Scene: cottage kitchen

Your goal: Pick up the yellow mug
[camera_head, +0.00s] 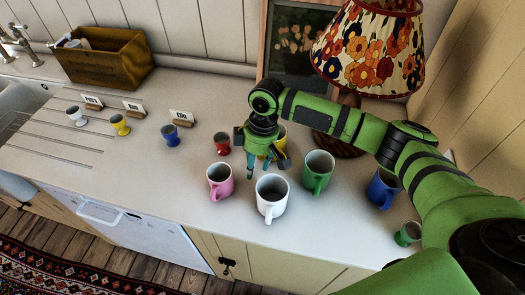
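The yellow mug (280,139) stands on the pale countertop, mostly hidden behind my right gripper; only part of its yellow side shows. My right gripper (262,168) points down in front of it, between the pink mug (219,183), the white mug (271,203) and the green mug (317,176). The frame does not show clearly how far apart its fingers are, or whether they touch the yellow mug. My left gripper is not in view.
A blue mug (382,189) and a small green cup (407,234) stand to the right, near my arm. Red (222,143), blue (170,134), yellow (120,125) and white (75,115) egg cups stand left. A flowered lamp (368,50) and picture frame (291,43) stand behind.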

